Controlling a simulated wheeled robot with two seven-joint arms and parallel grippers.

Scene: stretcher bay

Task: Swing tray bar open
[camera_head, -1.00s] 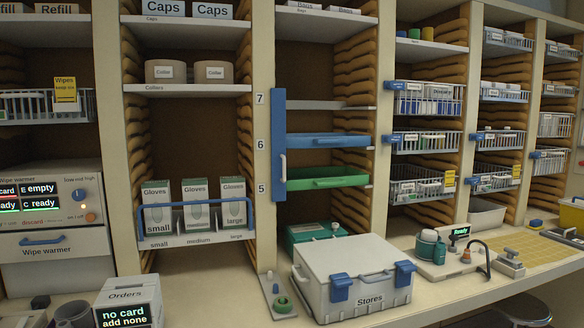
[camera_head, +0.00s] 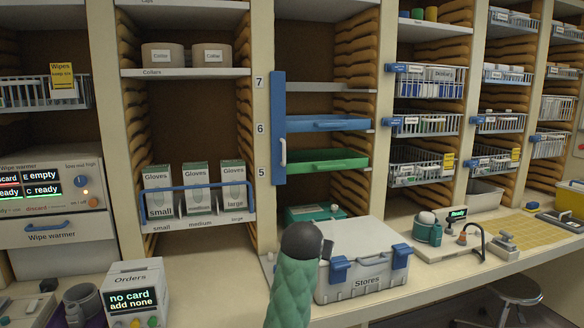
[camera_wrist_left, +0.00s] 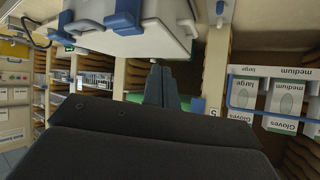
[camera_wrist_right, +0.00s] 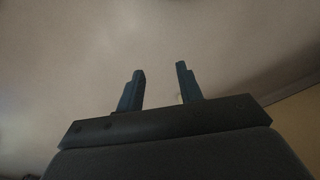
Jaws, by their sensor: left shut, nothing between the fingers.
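The tray bar (camera_head: 279,128) is an upright blue bar with a white handle (camera_head: 283,152). It stands along the left side of the tray column, in front of the left ends of the blue tray (camera_head: 328,123) and the green tray (camera_head: 327,161). My left arm rises at the bottom middle of the head view, below the bar and apart from it; its fingers are hidden there. In the left wrist view my left gripper (camera_wrist_left: 161,88) is shut and empty, with its fingers together. My right gripper (camera_wrist_right: 160,84) is open and empty, facing a plain surface.
A grey Stores box (camera_head: 363,262) stands on the counter just right of my left arm. A green box (camera_head: 312,213) sits behind it. A glove rack with a blue rail (camera_head: 196,190) is left of the bar. An Orders box (camera_head: 135,295) stands at the lower left.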

